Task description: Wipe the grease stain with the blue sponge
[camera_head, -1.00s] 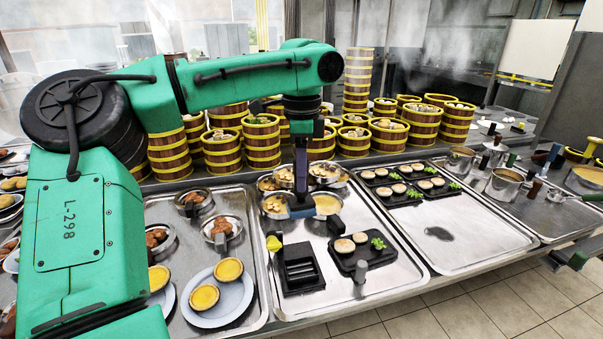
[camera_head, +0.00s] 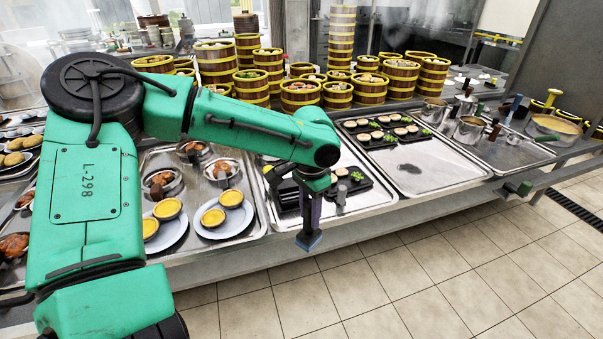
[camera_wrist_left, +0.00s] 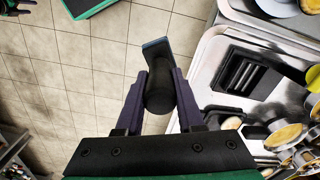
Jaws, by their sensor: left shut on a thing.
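My left gripper (camera_head: 309,226) hangs in front of the counter's front edge, above the floor. It is shut on the blue sponge (camera_head: 308,241), which points downward. In the left wrist view the fingers (camera_wrist_left: 158,98) grip a black round handle, and the sponge's blue edge (camera_wrist_left: 155,44) shows beyond it. The grease stain (camera_head: 411,168) is a dark patch on the bare front part of a metal tray (camera_head: 440,178), to the right of and behind the gripper. The sponge is apart from the stain.
A black slotted holder (camera_wrist_left: 245,75) and a black plate of food (camera_head: 352,180) lie on the tray beside my left forearm. Egg tarts on plates (camera_head: 226,226) stand to the left. Steamer towers (camera_head: 300,95) line the back. Pots (camera_head: 469,132) stand right.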

